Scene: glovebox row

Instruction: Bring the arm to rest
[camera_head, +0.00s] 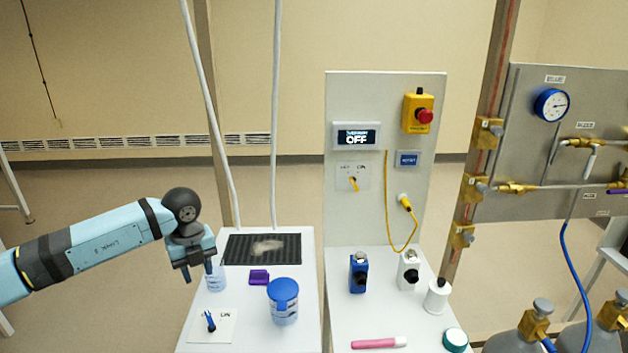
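My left arm comes in from the left, and its gripper (196,273) points down over the left edge of the left white table (255,335). Its two fingers stand apart with nothing visible between them. A small clear cup with blue marks (216,282) stands right by the right finger; I cannot tell whether they touch. My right gripper is not in view.
On the left table are a black ribbed mat (285,243), a purple block (259,277), a blue-lidded jar (284,303) and a switch plate with a blue lever (211,324). The right table (350,317) holds several bottles and a pink marker (378,343). Gas cylinders (518,339) stand at right.

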